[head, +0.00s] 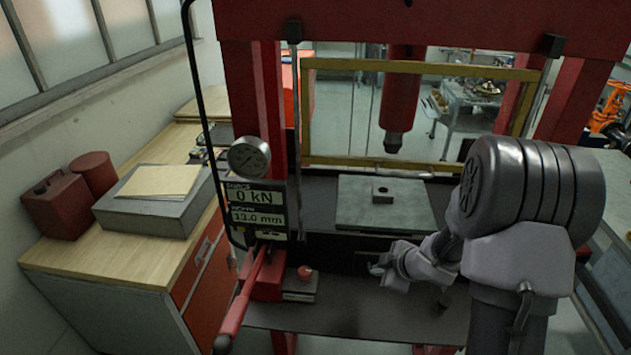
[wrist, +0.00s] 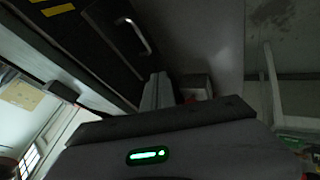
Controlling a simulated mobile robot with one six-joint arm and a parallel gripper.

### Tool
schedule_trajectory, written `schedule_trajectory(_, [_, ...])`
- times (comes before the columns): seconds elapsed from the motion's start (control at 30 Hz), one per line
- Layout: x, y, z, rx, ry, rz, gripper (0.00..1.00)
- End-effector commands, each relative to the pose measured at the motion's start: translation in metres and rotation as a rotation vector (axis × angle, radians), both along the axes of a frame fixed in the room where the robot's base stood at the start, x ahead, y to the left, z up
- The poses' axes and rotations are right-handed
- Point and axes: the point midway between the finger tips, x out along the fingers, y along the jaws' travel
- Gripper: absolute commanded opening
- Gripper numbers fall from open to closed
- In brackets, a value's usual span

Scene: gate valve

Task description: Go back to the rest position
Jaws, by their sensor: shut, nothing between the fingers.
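My gripper (head: 374,264) is in front of the red press (head: 262,95), below the level of its grey bed plate (head: 353,212). The fingers are shut and empty; in the wrist view the shut fingers (wrist: 159,90) stand out beyond the dark gripper body with its green light. My arm comes in from the right. The gripper is apart from the red pump lever (head: 240,305), which lies to its left. A small dark block (head: 382,194) with a hole sits on the bed plate, below the raised red ram (head: 400,105).
A display (head: 257,208) reads 0 kN and 13.0 mm under a round gauge (head: 249,157). A yellow-framed guard (head: 310,110) surrounds the pressing area. A wooden bench (head: 100,262) with a red can (head: 60,203) stands left. A dark shelf (head: 345,318) lies below my gripper.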

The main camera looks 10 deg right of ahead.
Motion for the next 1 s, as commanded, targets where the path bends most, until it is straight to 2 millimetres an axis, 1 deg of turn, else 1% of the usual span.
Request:
schedule_trajectory(0.03, [0.006, -0.006, 0.004, -0.025, -0.027, -0.089, 0.0])
schedule_trajectory(0.07, [0.007, -0.01, 0.014, -0.037, -0.043, -0.174, 0.0])
schedule_trajectory(0.1, [0.002, -0.016, 0.028, -0.041, -0.065, -0.312, 0.0])
schedule_trajectory(0.13, [-0.007, -0.017, 0.038, -0.029, -0.079, -0.423, 0.0])
schedule_trajectory(0.17, [-0.021, -0.016, 0.047, -0.003, -0.089, -0.536, 0.0])
schedule_trajectory(0.2, [-0.044, -0.009, 0.054, 0.051, -0.091, -0.677, 0.0])
schedule_trajectory(0.23, [-0.065, -0.001, 0.056, 0.105, -0.084, -0.776, 0.0])
schedule_trajectory(0.27, [-0.088, 0.009, 0.055, 0.169, -0.07, -0.868, 0.0])
schedule_trajectory(0.3, [-0.119, 0.028, 0.049, 0.265, -0.036, -0.974, 0.0])
schedule_trajectory(0.37, [-0.164, 0.06, 0.035, 0.419, 0.038, -1.095, 0.0])
schedule_trajectory(0.4, [-0.189, 0.081, 0.027, 0.509, 0.095, -1.145, 0.0])
schedule_trajectory(0.5, [-0.234, 0.125, 0.012, 0.678, 0.225, -1.207, 0.0])
schedule_trajectory(0.53, [-0.243, 0.135, 0.01, 0.712, 0.256, -1.215, 0.0])
schedule_trajectory(0.6, [-0.258, 0.15, 0.008, 0.766, 0.308, -1.223, 0.0])
schedule_trajectory(0.67, [-0.264, 0.157, 0.008, 0.787, 0.332, -1.228, 0.0])
schedule_trajectory(1.0, [-0.265, 0.158, 0.009, 0.792, 0.337, -1.228, 0.0])
